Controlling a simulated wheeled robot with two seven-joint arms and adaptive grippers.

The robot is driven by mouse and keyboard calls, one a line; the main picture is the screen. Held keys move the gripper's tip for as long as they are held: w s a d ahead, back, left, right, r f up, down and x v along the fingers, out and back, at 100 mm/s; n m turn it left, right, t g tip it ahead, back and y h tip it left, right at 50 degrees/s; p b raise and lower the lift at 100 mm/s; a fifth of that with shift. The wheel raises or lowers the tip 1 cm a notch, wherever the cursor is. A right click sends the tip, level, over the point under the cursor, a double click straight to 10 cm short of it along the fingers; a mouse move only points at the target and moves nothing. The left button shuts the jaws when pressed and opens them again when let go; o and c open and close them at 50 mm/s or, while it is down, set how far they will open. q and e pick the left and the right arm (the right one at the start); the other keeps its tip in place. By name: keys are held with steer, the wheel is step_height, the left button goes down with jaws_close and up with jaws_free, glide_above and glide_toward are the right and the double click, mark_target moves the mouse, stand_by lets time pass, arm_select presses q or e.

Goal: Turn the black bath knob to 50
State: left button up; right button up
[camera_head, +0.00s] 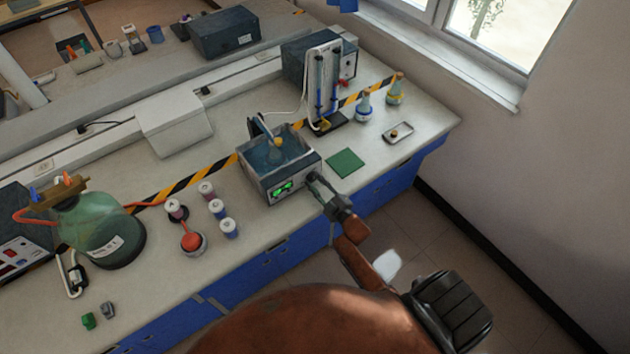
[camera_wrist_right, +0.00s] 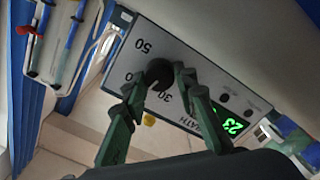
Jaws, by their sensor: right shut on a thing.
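The water bath (camera_head: 257,183) is a grey box with an open, water-filled top, near the bench's front edge. Its green display (camera_head: 284,188) also shows in the right wrist view (camera_wrist_right: 234,126), seemingly reading 23. In that view the black knob (camera_wrist_right: 158,72) sits on the pale front panel (camera_wrist_right: 205,85), near the printed marks 50 and 30. My right gripper (camera_wrist_right: 157,80) is shut on the knob, one finger on each side. Any pointer on the knob cannot be made out. In the head view my right gripper (camera_head: 317,183) reaches the panel's right end and hides the knob. My left gripper is out of view.
A green mat (camera_head: 345,162) lies right of the bath, with a small tray (camera_head: 398,133) beyond it. A stand with blue tubes (camera_head: 327,85) is behind. Several small jars (camera_head: 217,208) and a large green bottle (camera_head: 100,232) stand left.

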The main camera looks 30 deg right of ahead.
steer(key=m+p, duration=0.2)
steer(key=m, duration=0.4)
steer(key=shift+m, duration=0.3)
steer(key=m+p, duration=0.1)
steer(key=m, duration=0.9)
steer(key=shift+f, duration=0.1)
steer(key=m, duration=0.4)
steer(key=shift+m, duration=0.6)
steer(key=o, duration=1.2)
steer(key=shift+d, duration=0.1)
steer(key=shift+c, duration=0.2)
steer(key=shift+s, duration=0.1)
steer(key=s, duration=1.1)
steer(key=shift+s+d, duration=0.4)
steer(key=shift+d, duration=0.05)
